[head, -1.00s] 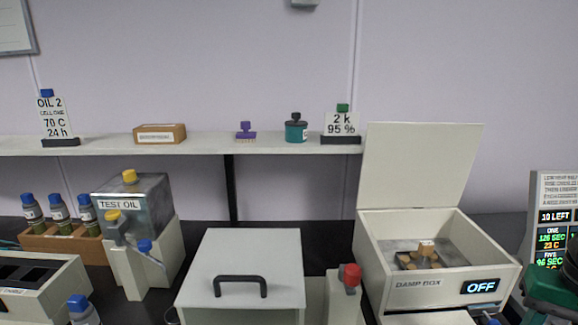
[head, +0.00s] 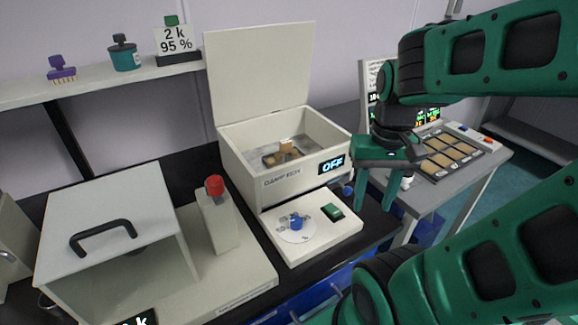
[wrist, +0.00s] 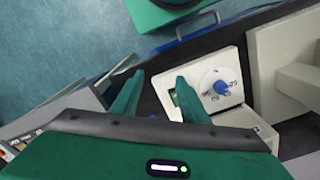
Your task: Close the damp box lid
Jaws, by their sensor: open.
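The damp box (head: 262,172) stands on the black bench in the head view, its display reading OFF. Its lid (head: 262,75) is a pale flat panel standing upright at the back edge, so the box is open. Tan pieces (head: 286,148) lie inside on a tray. My gripper (head: 375,203) is to the right of the box's front corner, fingers pointing down, open and empty, apart from the lid. In the wrist view my gripper (wrist: 158,90) shows two spread fingers, beside the damp box's control panel (wrist: 205,95) with its blue knob (wrist: 221,87). The lid is not in the wrist view.
A white cabinet with a black handle (head: 103,236) and a red-capped post (head: 215,186) stand left of the box. A side table with a tray of tan pads (head: 440,152) stands at right.

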